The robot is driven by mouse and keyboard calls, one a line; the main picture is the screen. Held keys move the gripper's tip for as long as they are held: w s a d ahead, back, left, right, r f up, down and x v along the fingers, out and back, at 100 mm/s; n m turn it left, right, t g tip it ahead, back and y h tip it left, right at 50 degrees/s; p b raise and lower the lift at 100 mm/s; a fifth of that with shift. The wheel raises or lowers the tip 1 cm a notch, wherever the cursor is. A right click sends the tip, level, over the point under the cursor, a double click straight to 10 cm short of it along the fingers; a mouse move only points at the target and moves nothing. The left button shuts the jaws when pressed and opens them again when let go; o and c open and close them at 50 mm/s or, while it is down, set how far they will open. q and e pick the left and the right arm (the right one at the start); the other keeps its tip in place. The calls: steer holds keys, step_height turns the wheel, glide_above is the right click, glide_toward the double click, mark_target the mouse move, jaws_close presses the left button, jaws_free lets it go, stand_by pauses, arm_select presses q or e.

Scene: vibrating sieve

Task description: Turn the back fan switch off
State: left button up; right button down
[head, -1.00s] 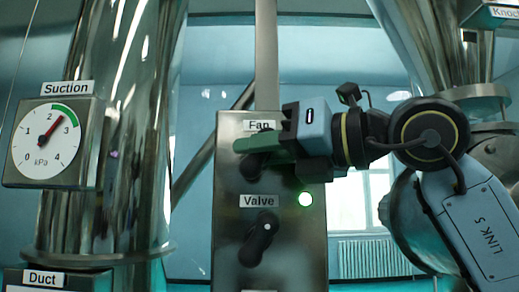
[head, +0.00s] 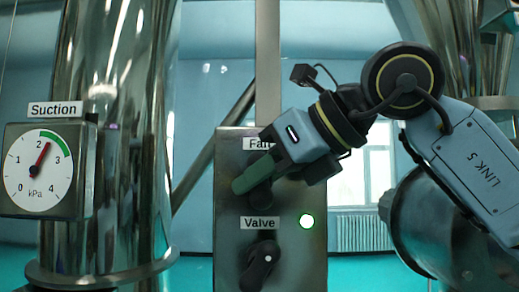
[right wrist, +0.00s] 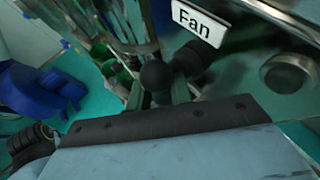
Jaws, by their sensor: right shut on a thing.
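The grey control panel (head: 285,235) carries a "Fan" label (head: 257,144) above a black fan switch (head: 260,197), mostly hidden behind my right gripper (head: 252,177). The gripper's green fingers slant down to the left across the switch. In the right wrist view the black switch knob (right wrist: 156,75) sits between the two fingers, under the "Fan" label (right wrist: 199,20). My right gripper is shut on the knob. My left gripper is not in view.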

steer(key=n+h+p, duration=0.1)
steer(key=h+p, duration=0.1)
steer(key=p, duration=0.1)
steer(key=shift+r+h, duration=0.2)
steer(key=shift+h, duration=0.2)
steer(key=shift+f+n+h+p, duration=0.2)
steer(key=shift+n+h+p, duration=0.1)
steer(key=shift+h+p, duration=0.45)
steer(key=shift+g, duration=0.3)
steer(key=c, duration=1.5)
jaws_free()
steer(key=shift+a, duration=0.1)
steer(key=shift+c, duration=0.2)
steer(key=v, duration=1.3)
steer(key=shift+b, duration=0.4)
steer(key=shift+s+r, duration=0.15)
